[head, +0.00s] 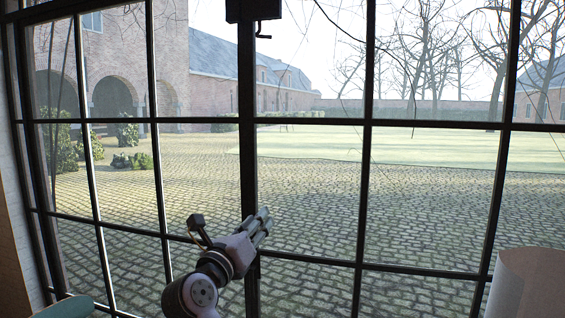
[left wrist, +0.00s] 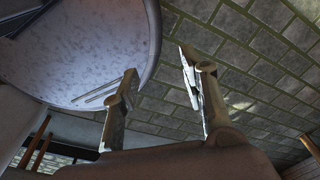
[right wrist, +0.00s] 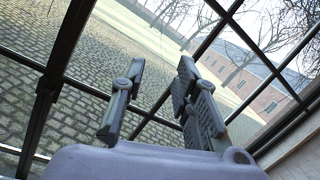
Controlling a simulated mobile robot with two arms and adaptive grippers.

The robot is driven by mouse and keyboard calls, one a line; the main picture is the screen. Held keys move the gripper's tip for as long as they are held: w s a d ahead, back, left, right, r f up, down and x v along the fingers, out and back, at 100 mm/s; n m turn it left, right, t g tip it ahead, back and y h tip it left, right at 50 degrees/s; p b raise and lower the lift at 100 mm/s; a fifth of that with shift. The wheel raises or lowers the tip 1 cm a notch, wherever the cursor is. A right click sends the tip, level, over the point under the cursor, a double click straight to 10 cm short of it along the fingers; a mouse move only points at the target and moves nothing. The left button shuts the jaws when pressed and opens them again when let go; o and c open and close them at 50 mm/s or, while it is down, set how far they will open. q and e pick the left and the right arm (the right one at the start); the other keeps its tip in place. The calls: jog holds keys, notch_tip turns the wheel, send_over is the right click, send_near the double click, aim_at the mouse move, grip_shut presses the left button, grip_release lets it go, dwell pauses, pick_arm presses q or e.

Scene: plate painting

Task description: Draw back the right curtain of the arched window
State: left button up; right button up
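The window (head: 250,150) fills the head view, with dark bars and clear panes. No curtain can be made out in any view, and the window's arched top is out of frame. My right gripper (head: 264,222) is in front of the lower middle of the window, beside the thick central upright. In the right wrist view my right gripper (right wrist: 160,65) has its fingers apart, with only glass and bars seen between them. My left gripper (left wrist: 158,65) shows only in the left wrist view, open and empty beside a pale round surface (left wrist: 85,50).
A dark latch box (head: 252,10) with a small handle sits high on the central upright. A pale rounded object (head: 530,285) stands at the lower right. A teal edge (head: 65,308) shows at the lower left. Brick-patterned paving or wall (left wrist: 265,60) lies beyond my left gripper.

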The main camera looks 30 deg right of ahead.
aim_at(282, 177)
notch_tip(282, 177, up, 6)
jog(key=s+m+y, duration=0.2)
jog(key=m, duration=0.1)
jog(key=p+x, duration=0.8)
jog(key=x, duration=0.7)
jog(key=shift+w+d+r, duration=0.15)
jog(key=shift+w+d, duration=0.1)
jog(key=shift+w, duration=0.1)
jog(key=shift+w+d+p, duration=0.4)
jog(key=shift+w+d, duration=0.05)
pick_arm(q)
notch_tip(282, 177, up, 10)
jog(key=shift+w+d+f, duration=0.2)
jog(key=shift+w+d, duration=0.05)
jog(key=shift+w, duration=0.15)
pick_arm(e)
jog(key=shift+y, duration=0.3)
jog(key=shift+c, duration=0.3)
pick_arm(q)
jog(key=shift+a, duration=0.1)
pick_arm(e)
grip_shut()
